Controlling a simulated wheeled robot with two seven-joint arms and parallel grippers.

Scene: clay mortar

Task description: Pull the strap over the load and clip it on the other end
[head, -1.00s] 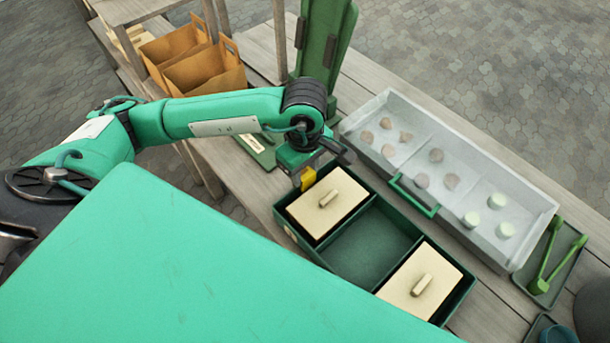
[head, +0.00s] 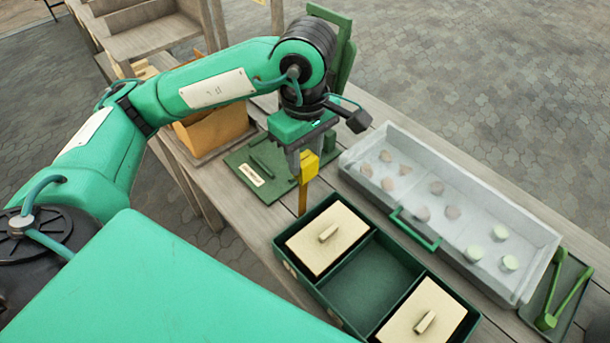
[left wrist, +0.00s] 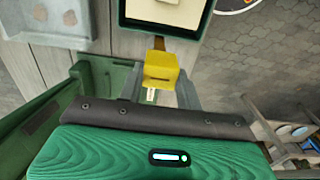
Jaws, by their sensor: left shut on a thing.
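My left gripper (head: 307,163) is shut on a yellow clip (left wrist: 160,70). It holds the clip above the table, beyond the far left corner of a dark green box (head: 375,283). A brownish-yellow strap (head: 303,198) hangs from the clip down towards that corner; where its lower end is fixed is hidden. The box has a cream lid with a knob (head: 313,252) at its left end, another cream lid (head: 408,322) at its right end and an empty middle. No other strap end shows clearly. My right gripper is not in view.
A grey tray (head: 350,150) with several round lumps and a green handle stands behind the box. A green board with a label (head: 240,165) lies left of the gripper. Green tongs (head: 560,290) lie in a tray at right. A brown container (head: 215,128) stands at the back left.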

